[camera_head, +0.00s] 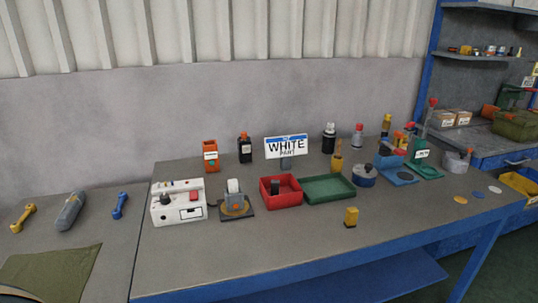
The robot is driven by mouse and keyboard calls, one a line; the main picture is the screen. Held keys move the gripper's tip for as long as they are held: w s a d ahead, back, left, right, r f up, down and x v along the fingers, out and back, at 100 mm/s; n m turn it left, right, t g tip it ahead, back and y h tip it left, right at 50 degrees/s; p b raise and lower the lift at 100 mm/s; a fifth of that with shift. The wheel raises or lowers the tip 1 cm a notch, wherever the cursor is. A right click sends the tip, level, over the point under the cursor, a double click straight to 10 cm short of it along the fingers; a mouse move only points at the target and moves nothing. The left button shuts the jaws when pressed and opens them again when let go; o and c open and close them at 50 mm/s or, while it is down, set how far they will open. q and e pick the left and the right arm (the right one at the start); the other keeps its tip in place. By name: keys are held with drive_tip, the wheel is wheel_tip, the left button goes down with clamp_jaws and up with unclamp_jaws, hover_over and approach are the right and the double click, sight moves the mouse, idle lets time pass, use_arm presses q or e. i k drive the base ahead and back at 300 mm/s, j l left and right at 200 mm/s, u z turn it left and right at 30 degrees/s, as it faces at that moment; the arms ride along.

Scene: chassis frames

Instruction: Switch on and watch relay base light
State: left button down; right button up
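A white control box (179,203) stands at the left end of the grey workbench. It has a black knob (166,199) and a red button or lamp (194,196) on it. To its right, a small grey device (236,203) with a pale rounded top sits on a dark square base with a yellow-brown ring. I cannot tell from this view which part is the relay base light, or whether any light is lit. Neither of my grippers is in view.
A red tray (268,197) holding a dark item and a green tray (328,189) stand right of the device. A yellow block (351,217) is near the front. The front left of the bench is clear.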

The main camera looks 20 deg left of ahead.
sight(194, 195)
drive_tip(key=j+u, duration=0.2)
drive_tip(key=j, duration=0.5)
drive_tip(key=j+u, duration=0.2)
drive_tip(key=j, duration=0.45)
drive_tip(key=i, duration=0.05)
